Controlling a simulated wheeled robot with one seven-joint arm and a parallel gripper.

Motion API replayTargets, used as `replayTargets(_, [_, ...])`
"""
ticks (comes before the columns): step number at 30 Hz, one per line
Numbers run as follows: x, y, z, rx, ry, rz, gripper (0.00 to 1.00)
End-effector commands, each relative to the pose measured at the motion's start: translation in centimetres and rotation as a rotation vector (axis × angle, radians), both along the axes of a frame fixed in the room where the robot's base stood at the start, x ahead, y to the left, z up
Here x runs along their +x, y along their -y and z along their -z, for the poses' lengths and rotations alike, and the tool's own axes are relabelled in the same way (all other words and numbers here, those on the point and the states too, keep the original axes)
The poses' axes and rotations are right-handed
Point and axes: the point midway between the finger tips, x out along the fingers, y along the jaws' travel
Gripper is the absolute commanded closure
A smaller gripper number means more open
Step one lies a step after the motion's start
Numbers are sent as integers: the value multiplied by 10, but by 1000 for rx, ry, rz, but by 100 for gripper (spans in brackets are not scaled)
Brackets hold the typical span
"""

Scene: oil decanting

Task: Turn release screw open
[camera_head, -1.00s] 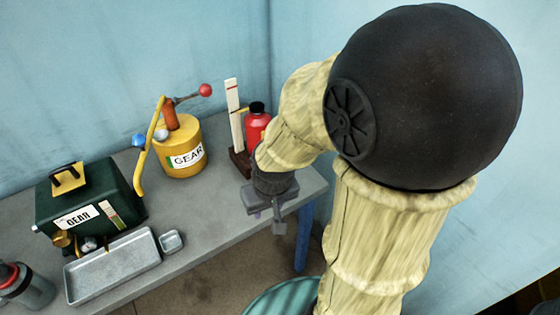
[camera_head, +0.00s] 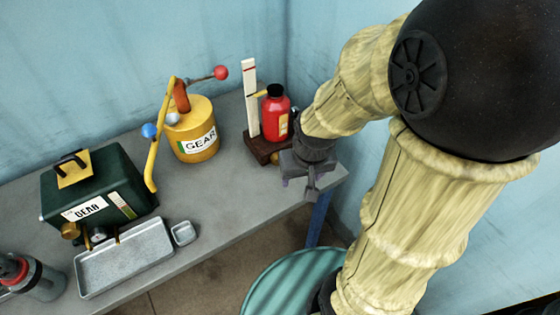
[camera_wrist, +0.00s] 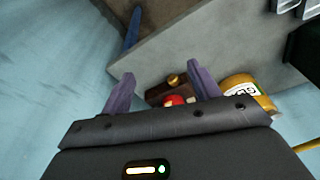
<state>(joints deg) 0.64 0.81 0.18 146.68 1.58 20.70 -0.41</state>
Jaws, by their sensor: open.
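A small round brass knob (camera_head: 275,158) sits low on the front of the dark wooden base (camera_head: 262,145); it also shows in the wrist view (camera_wrist: 174,80). I cannot tell for sure that this knob is the release screw. A red bottle (camera_head: 275,116) with a black cap stands on the base. My gripper (camera_head: 301,187) is just right of and in front of the base, near the bench's right end. In the wrist view my gripper (camera_wrist: 161,70) is open and empty, its two fingers apart. The knob appears beyond the fingertips, between them, not touched.
A yellow GEAR can (camera_head: 198,142) with a lever pump stands left of the base. A green box (camera_head: 90,195), a metal tray (camera_head: 120,265) and a small dish (camera_head: 184,233) are further left on the bench. A teal drum (camera_head: 285,290) stands below.

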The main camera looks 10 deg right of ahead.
Motion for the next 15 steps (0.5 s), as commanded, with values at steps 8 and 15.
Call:
replayTargets(8, [-37,-6,42,198,-318,308,39])
replayTargets(15, [-56,-39,65,537,-637,703,39])
